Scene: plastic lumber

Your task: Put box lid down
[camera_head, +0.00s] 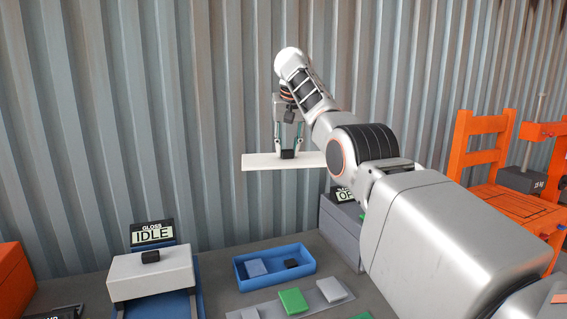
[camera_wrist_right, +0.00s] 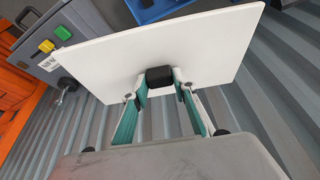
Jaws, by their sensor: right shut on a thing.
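The box lid (camera_head: 264,162) is a flat white plate with a black knob on top. My right gripper (camera_head: 288,150) is shut on the knob and holds the lid level in the air, in front of the corrugated wall. In the right wrist view the lid (camera_wrist_right: 200,40) fills the upper middle, with the black knob (camera_wrist_right: 159,77) between the teal-padded fingertips of my right gripper (camera_wrist_right: 160,85). Part of the lid is hidden behind my right arm in the head view. My left gripper is not in view.
A blue tray (camera_head: 290,283) with small blocks lies on the grey table. A grey box with a black knob (camera_head: 150,256) stands before the "GLOSS IDLE" sign (camera_head: 152,235). A grey machine (camera_head: 340,226) is below the lid. An orange frame (camera_head: 485,150) stands right.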

